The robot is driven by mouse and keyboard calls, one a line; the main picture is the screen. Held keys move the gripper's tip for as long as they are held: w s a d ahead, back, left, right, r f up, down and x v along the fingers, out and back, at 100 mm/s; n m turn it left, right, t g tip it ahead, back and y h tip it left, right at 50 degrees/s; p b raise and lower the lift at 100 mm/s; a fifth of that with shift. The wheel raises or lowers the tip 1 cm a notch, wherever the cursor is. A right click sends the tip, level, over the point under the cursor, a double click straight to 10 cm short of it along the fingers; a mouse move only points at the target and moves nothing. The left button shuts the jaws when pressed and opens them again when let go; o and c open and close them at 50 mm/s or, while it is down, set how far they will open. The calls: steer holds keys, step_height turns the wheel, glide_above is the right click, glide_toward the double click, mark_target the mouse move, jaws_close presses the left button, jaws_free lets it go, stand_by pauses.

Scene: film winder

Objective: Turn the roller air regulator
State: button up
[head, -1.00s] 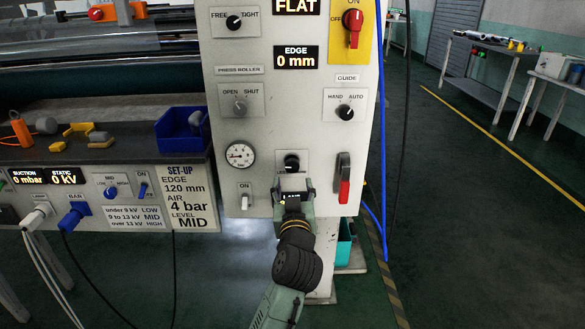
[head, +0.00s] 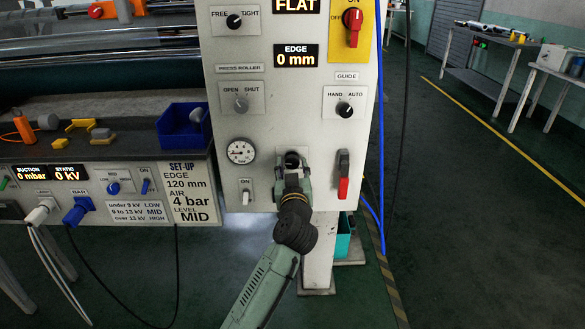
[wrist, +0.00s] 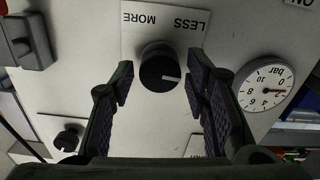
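The air regulator is a round black knob (wrist: 158,68) with a white pointer line, on a white plate marked MORE and LESS in the wrist view. In the head view the knob (head: 292,158) is partly hidden by my gripper (head: 293,178). My gripper (wrist: 159,88) is open in the wrist view, with one finger on each side of the knob and a gap between each finger and the knob. The pressure gauge (wrist: 265,85) is beside the plate, with a red needle; it also shows in the head view (head: 240,151).
The press roller OPEN/SHUT switch (head: 240,103) and the guide HAND/AUTO switch (head: 344,110) are above. A red-handled lever (head: 343,175) stands close to the right of my gripper. A set-up card (head: 188,195) at the left reads AIR 4 bar.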

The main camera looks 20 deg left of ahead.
steer(key=c, duration=0.8)
